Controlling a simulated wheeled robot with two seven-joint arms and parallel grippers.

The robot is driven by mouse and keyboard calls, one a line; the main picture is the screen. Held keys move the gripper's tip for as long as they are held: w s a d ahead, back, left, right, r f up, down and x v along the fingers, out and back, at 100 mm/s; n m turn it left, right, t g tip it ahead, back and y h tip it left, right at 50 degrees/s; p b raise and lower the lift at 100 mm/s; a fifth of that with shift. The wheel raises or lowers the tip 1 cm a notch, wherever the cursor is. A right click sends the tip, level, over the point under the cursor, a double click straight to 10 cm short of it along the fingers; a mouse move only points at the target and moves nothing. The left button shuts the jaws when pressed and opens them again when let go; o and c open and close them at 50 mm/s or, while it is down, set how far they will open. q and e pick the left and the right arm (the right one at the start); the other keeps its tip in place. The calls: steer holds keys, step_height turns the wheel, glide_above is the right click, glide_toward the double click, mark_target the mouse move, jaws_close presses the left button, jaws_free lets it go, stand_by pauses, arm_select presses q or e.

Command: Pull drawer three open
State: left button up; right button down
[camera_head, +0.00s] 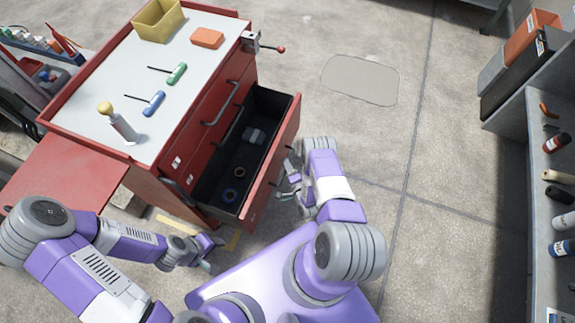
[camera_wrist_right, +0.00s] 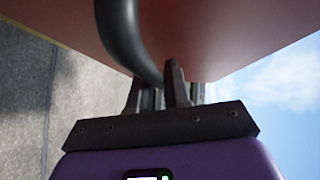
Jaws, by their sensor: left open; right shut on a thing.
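A red tool cabinet (camera_head: 150,178) stands at the left in the head view. One of its drawers (camera_head: 274,160) stands well out from the cabinet, with its black inside showing. I cannot read its number. My right gripper (camera_head: 288,182) is at the outer face of this drawer's front. In the right wrist view, my right gripper (camera_wrist_right: 157,82) is shut on a dark curved handle (camera_wrist_right: 122,35) against the red drawer front (camera_wrist_right: 200,35). My left gripper (camera_head: 214,250) is open and empty, low beside the cabinet's near corner, apart from the drawer.
The open drawer holds a grey item (camera_head: 253,135) and small rings (camera_head: 230,195). Hand tools, a yellow bin (camera_head: 158,20) and an orange block (camera_head: 207,38) sit on the cabinet top. A grey shelf (camera_head: 545,220) stands at the right. The floor between is clear.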

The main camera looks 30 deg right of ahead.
steer(key=c, duration=1.2)
jaws_free()
steer(key=s, duration=0.2)
steer(key=s+p, duration=0.1)
steer(key=s, duration=0.2)
steer(key=s+a+r+p, duration=0.1)
steer(key=s, duration=0.1)
steer(key=shift+s, duration=0.25)
steer(key=shift+s, duration=0.1)
